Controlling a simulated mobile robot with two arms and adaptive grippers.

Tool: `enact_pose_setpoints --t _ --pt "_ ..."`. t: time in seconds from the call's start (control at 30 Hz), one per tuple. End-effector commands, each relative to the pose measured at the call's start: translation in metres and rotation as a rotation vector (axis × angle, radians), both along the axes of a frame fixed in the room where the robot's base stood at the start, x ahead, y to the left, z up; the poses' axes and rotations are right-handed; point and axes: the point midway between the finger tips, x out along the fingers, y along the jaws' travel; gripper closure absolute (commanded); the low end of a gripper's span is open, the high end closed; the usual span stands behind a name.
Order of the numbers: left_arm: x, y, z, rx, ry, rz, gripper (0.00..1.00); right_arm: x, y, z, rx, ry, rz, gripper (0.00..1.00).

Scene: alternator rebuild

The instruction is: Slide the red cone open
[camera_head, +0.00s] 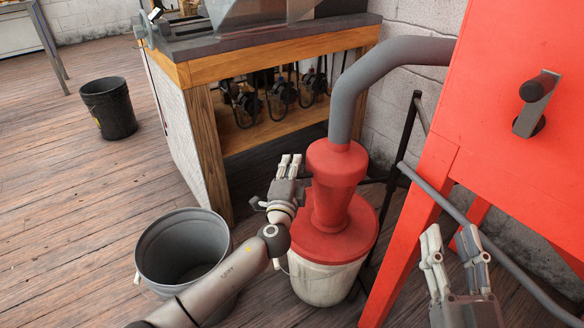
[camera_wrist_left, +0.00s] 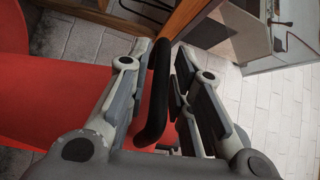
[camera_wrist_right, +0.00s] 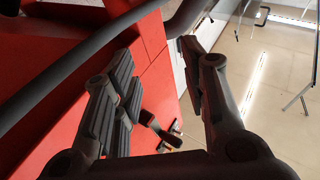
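The red cone (camera_head: 333,185) stands upright on a round red lid (camera_head: 325,240) over a white bucket (camera_head: 322,282), with a grey hose joined to its top. My left gripper (camera_head: 290,165) is just left of the cone. In the left wrist view, a curved black handle (camera_wrist_left: 156,95) lies between its open fingers (camera_wrist_left: 160,85), with the red surface behind and to the left. I cannot tell whether the fingers touch the handle. My right gripper (camera_head: 450,245) is open and empty in front of the red cabinet; it also shows in the right wrist view (camera_wrist_right: 158,75).
The red cabinet (camera_head: 520,130) and its legs fill the right side. The grey hose (camera_head: 385,75) arches from the cone to it. A grey bucket (camera_head: 183,245) stands left of the white one, below my left arm. A workbench (camera_head: 205,150) is behind. A black bin (camera_head: 108,108) stands farther left.

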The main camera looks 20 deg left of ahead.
Motion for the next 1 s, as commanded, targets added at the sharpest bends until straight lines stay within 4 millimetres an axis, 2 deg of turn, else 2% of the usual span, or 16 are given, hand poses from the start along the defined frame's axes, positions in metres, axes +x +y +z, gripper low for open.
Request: enact_pose_setpoints --t 0.03,0.13,0.53,0.8,1.0 --pt "0.0 0.0 0.0 0.0 0.0 0.0 0.89 0.0 0.0 0.0 0.0 0.0 0.0 0.6" --pt "0.0 0.0 0.0 0.0 0.0 0.0 1.0 0.0 0.0 0.0 0.0 0.0 0.0 0.6" --pt "0.0 0.0 0.002 -0.001 0.001 0.0 1.0 0.001 0.0 -0.003 -0.006 0.023 -0.001 0.6" --pt "0.0 0.0 0.017 -0.001 -0.002 0.001 1.0 0.006 -0.004 -0.044 -0.065 0.246 -0.014 0.6" --pt "0.0 0.0 0.028 -0.001 -0.003 0.0 1.0 0.003 -0.01 -0.077 -0.11 0.42 -0.025 0.6"
